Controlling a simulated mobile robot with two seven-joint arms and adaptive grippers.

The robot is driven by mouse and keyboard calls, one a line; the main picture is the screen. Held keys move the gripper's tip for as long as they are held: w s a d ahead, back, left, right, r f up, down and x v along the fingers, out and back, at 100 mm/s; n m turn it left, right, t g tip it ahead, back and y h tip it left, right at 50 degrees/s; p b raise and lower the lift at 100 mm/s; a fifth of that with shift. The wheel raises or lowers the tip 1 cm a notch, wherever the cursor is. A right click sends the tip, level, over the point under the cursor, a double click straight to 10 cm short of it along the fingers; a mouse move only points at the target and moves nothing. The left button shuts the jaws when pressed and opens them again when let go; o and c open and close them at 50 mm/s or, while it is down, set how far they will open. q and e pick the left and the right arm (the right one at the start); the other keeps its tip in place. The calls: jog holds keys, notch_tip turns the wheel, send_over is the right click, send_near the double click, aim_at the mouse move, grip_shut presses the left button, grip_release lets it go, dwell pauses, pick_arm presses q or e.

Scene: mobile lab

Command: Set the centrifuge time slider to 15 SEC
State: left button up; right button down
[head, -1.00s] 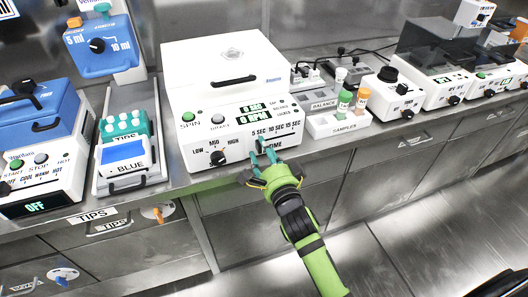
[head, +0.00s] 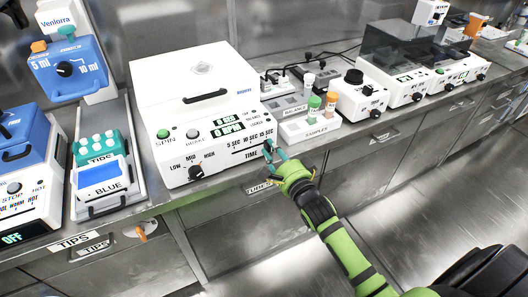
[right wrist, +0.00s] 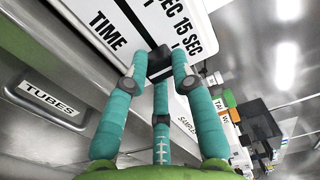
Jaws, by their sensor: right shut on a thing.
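The white centrifuge (head: 140,80) stands on the bench with its lid closed. Its time scale, marked 5, 10 and 15 SEC, is at the right of its front panel. My right gripper (head: 270,151) is at the right end of this scale, below the 15 SEC label. In the right wrist view, its teal fingers (right wrist: 158,75) are closed around the black slider knob (right wrist: 160,62), near the 15 SEC print. The fingers hide part of the knob and slot, so its exact setting cannot be told. My left gripper is not in view.
Sample tubes in a white holder (head: 293,136) stand just right of the centrifuge. The blue tray unit (head: 103,195) and tip box are at its left. More white instruments (head: 358,101) line the bench to the right. Drawers with handles lie below the bench edge.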

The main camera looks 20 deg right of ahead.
jog(key=shift+d+f, duration=0.15)
jog(key=shift+d, duration=0.05)
jog(key=c, duration=1)
grip_release()
jog(key=shift+d, duration=0.15)
jog(key=s, duration=1.2)
jog(key=shift+d, duration=0.15)
